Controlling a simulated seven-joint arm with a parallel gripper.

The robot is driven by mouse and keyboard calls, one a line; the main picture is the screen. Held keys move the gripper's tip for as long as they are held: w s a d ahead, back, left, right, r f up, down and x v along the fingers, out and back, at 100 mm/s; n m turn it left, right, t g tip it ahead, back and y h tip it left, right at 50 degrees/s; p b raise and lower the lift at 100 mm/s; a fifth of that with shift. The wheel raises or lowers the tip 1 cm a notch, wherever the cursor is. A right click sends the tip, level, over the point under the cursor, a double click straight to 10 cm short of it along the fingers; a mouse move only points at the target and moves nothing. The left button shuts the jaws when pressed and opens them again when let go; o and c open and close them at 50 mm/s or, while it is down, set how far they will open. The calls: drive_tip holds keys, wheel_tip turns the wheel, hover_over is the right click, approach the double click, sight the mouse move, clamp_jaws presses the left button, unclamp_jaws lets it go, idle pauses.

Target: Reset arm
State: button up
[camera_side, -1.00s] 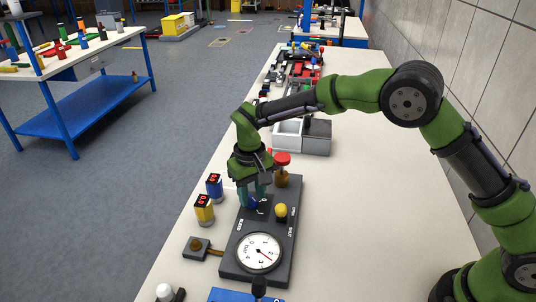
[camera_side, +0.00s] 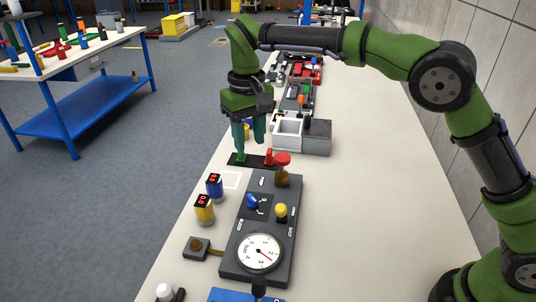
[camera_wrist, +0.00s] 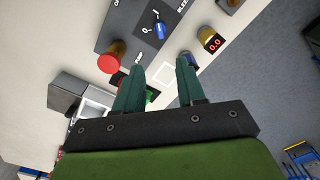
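My gripper (camera_side: 249,135) hangs in the air above the far end of the grey control panel (camera_side: 284,238), with its two teal fingers apart and nothing between them. The fingers also show apart in the wrist view (camera_wrist: 160,90). The panel carries a blue knob (camera_side: 253,202), a yellow button (camera_side: 281,211), a round gauge (camera_side: 259,252) and a red-capped pump button (camera_side: 282,159) on a brass post. A dark rail with a red block (camera_side: 269,157) and a green part (camera_side: 240,157) lies beyond the panel, below the fingers and partly behind the red cap.
Blue (camera_side: 214,187) and yellow (camera_side: 204,209) display cylinders stand left of the panel, near a white square outline (camera_side: 231,181). A small box with a brown knob (camera_side: 196,247) sits beside the gauge. Grey bins (camera_side: 317,138) stand behind. The table's right side is clear.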

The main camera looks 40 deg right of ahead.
drive_tip(key=s+d+r+m+t+y, duration=0.1)
drive_tip(key=s+d+m+t, duration=0.1)
drive_tip(key=s+d, duration=0.6)
drive_tip(key=s+d+r+m+t+y, duration=0.1)
drive_tip(key=s+d+t, duration=0.4)
drive_tip(key=s, duration=1.2)
drive_tip(key=d+r, duration=0.1)
drive_tip(key=d, duration=0.2)
drive_tip(key=shift+d+r+m, duration=0.2)
drive_tip(key=shift+d+m, duration=0.15)
drive_tip(key=shift+m, duration=0.05)
idle(3.0)
